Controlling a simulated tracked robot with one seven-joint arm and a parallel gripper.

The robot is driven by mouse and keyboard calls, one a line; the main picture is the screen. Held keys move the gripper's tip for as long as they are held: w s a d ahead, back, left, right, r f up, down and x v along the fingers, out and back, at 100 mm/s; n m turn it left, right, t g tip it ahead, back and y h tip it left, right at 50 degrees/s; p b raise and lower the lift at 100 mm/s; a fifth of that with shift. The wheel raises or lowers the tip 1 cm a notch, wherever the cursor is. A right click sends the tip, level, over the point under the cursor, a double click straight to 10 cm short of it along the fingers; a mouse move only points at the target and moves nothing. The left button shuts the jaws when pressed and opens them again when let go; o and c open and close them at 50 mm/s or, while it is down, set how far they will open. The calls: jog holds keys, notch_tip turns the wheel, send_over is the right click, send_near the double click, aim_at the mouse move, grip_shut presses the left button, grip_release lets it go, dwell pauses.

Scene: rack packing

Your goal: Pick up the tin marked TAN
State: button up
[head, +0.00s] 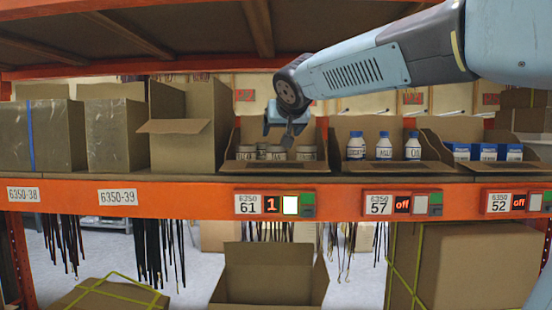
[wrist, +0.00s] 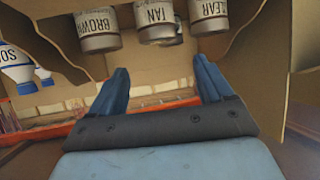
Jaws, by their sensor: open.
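The tin marked TAN (wrist: 156,20) is in the wrist view, upside down at the top, between the tin marked BROWN (wrist: 96,28) and the tin marked CLEAR (wrist: 209,16). Part of another tin shows behind it. In the head view the TAN tin (head: 277,154) is the middle one of the front row in an open cardboard box (head: 255,166); my gripper partly hides this row. My gripper (wrist: 160,66) is open, with nothing between its fingers. In the head view my gripper (head: 287,125) hangs over the box, apart from the tins as far as I can see.
A box of white bottles with blue caps (head: 384,148) stands to the right, and blue-and-white tubs (head: 487,152) beyond it. An open carton (head: 178,126) stands to the left. The orange shelf edge (head: 180,197) runs in front, with another orange beam (head: 180,68) above.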

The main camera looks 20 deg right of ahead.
aim_at(276, 147)
jog(key=x, duration=0.6)
jog(key=shift+w+d+f, duration=0.15)
jog(key=shift+d+f, duration=0.05)
jog(key=shift+x, duration=2.6)
jog(key=shift+a+f, duration=0.1)
jog(key=c, duration=0.8)
